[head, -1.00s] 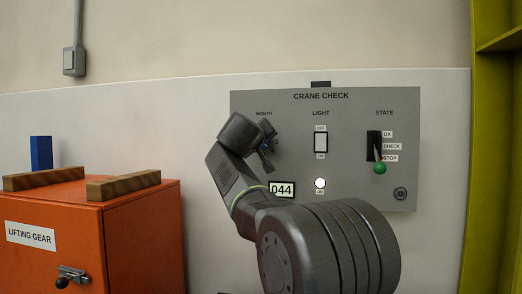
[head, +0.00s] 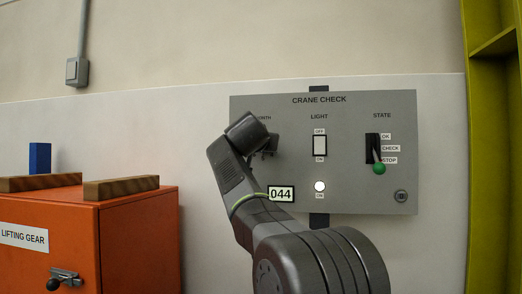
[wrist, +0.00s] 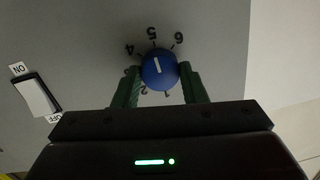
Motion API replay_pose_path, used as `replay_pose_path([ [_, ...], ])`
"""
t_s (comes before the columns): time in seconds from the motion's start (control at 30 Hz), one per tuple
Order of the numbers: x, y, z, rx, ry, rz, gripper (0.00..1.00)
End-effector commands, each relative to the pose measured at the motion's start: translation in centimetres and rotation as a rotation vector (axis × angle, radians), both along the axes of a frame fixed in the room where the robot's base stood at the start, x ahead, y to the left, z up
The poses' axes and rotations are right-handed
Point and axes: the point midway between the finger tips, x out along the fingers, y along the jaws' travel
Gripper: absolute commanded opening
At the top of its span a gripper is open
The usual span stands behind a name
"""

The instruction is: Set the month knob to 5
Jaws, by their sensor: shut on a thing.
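The month knob (wrist: 172,76) is blue and round, with a white pointer mark, in the wrist view. Numerals ring it; 4, 5 and 6 show above it and 1 and 2 below. The white mark runs nearly up and down in the picture, tilted slightly left, and its upper end lines up about with the 5. My gripper (wrist: 159,71) has a green finger on each side of the knob, shut on it. In the head view my gripper (head: 268,148) is at the MONTH area of the grey panel (head: 350,193), and my wrist hides the knob.
The panel also holds a light switch (head: 319,146), a lit white lamp (head: 319,186), a 044 display (head: 281,194) and a green-tipped state lever (head: 379,168). An orange cabinet (head: 130,240) stands at left, a yellow-green frame (head: 485,170) at right.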

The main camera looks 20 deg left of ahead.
Motion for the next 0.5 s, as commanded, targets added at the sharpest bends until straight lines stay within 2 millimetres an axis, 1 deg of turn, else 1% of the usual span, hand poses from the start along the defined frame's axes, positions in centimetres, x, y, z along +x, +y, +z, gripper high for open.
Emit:
replay_pose_path([
  [0.03, 0.1, 0.07, -0.44, 0.014, 0.01, -0.001, 0.15],
  [0.2, 0.1, 0.07, -0.4, 0.05, 0.019, -0.001, 0.15],
  [0.5, 0.1, 0.07, -0.37, 0.062, 0.023, -0.001, 0.15],
])
